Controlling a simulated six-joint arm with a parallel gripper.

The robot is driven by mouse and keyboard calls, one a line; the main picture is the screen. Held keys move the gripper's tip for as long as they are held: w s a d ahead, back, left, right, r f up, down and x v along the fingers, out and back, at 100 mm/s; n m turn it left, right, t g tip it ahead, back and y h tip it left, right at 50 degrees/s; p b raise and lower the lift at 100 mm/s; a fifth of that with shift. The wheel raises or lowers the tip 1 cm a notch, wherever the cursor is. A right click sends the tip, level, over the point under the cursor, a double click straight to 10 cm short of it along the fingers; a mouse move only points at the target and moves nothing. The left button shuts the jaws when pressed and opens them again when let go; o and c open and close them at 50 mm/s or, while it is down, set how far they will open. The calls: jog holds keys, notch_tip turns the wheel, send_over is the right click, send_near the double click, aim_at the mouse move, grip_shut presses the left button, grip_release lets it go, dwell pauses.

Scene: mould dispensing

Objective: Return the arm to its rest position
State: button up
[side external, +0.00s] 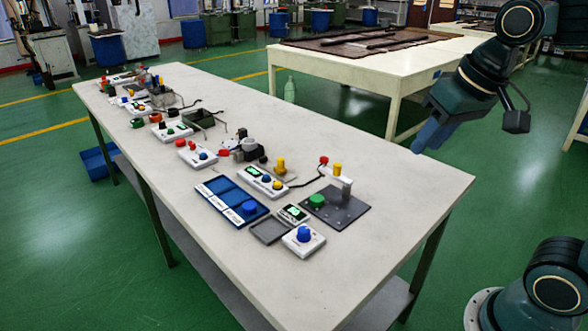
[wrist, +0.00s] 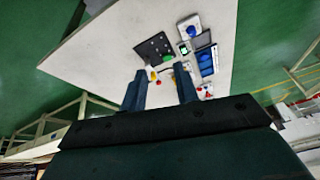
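My gripper (side external: 418,146) is in the air above the right end of the long white table (side external: 420,200) in the side external view, and it points down and to the left. It touches nothing that I can see. In the wrist view my gripper (wrist: 161,72) shows two blue fingers with a clear gap between them. It is open and nothing is held. The table's devices show beyond the fingertips in that view.
A dark plate (side external: 345,215) with a green knob, a blue tray (side external: 215,202) and a white box with a blue knob (side external: 303,240) stand on the table. More devices line its far half. The right end of the tabletop is bare. Another table (side external: 395,65) stands behind.

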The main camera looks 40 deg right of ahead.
jog(key=s+a+f+n+t, duration=0.1)
jog(key=s+f+n, duration=0.2)
jog(key=s, duration=0.3)
jog(key=shift+s+f, duration=0.2)
jog(key=shift+f, duration=0.05)
